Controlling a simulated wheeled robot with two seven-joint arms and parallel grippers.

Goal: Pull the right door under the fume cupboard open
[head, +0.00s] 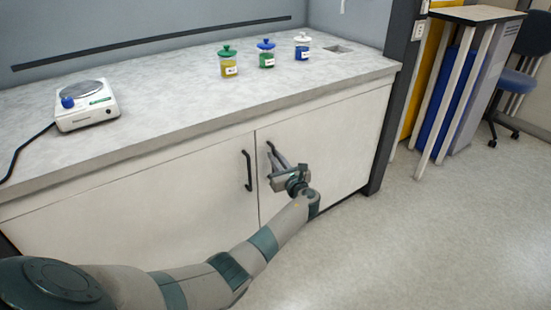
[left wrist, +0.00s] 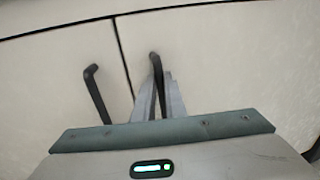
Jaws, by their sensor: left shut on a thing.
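The right door (head: 335,135) under the fume cupboard is a white panel and looks closed, about flush with the left door (head: 160,210). Its black bar handle (head: 269,150) stands near the seam between the doors. My left gripper (head: 274,158) reaches across from the left and is shut on this handle. In the left wrist view the fingers (left wrist: 161,95) close around the right door's handle (left wrist: 155,65). The lower part of that handle is hidden by the gripper. The left door's handle (head: 248,170) is free, just left of the gripper. My right gripper is not in view.
The grey worktop (head: 180,110) overhangs the doors. A dark post (head: 393,95) borders the right door.

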